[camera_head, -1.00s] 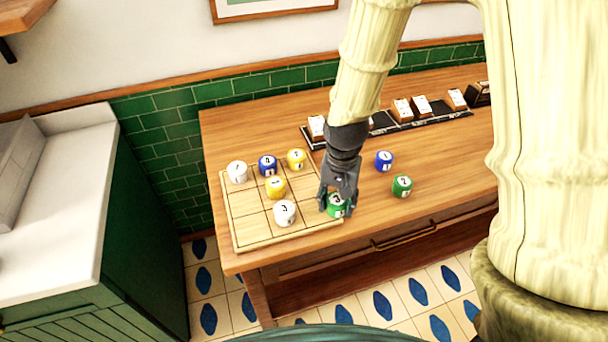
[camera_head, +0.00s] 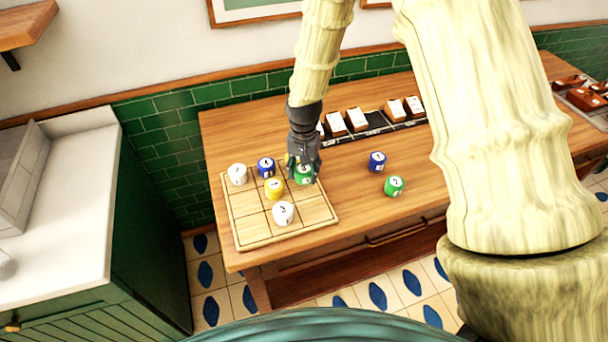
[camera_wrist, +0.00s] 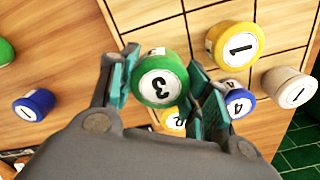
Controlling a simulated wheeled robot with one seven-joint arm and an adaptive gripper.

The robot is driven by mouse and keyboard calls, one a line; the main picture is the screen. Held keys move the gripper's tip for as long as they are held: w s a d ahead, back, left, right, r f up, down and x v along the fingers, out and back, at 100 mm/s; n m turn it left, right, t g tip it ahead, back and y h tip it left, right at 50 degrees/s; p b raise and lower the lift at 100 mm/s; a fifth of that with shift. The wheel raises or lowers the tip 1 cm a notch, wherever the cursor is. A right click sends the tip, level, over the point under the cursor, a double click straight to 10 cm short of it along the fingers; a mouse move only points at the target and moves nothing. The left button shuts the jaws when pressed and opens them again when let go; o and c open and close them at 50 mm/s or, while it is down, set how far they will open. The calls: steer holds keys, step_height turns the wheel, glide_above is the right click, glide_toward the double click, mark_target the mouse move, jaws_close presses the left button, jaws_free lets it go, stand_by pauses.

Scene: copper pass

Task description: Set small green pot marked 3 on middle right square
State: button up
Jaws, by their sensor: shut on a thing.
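The small green pot marked 3 (camera_head: 304,175) is between the fingers of my gripper (camera_head: 303,172). In the wrist view its round top (camera_wrist: 160,82) shows the 3 between both finger pads. It is over the right side of the wooden grid board (camera_head: 262,235), around the middle right square. I cannot tell whether it touches the board. A yellow pot (camera_head: 273,188) is on the centre square, just left of it. Another yellow pot (camera_wrist: 172,122), mostly hidden by my gripper, is at the far right square.
A white pot (camera_head: 237,174) and a blue pot (camera_head: 266,168) are in the far row. A white pot marked 3 (camera_head: 283,213) is at near middle. A blue pot (camera_head: 377,161) and a green pot marked 2 (camera_head: 394,186) stand right of the board. A black rack (camera_head: 378,124) lies behind.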

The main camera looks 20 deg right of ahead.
mark_target(304, 177)
steer(key=shift+f+p, duration=0.85)
steer(key=shift+f, duration=0.75)
steer(key=shift+f, duration=0.2)
steer(key=o, duration=1.1)
steer(key=shift+r, duration=0.25)
steer(key=shift+r+b, duration=2.45)
steer(key=shift+r, duration=3.5)
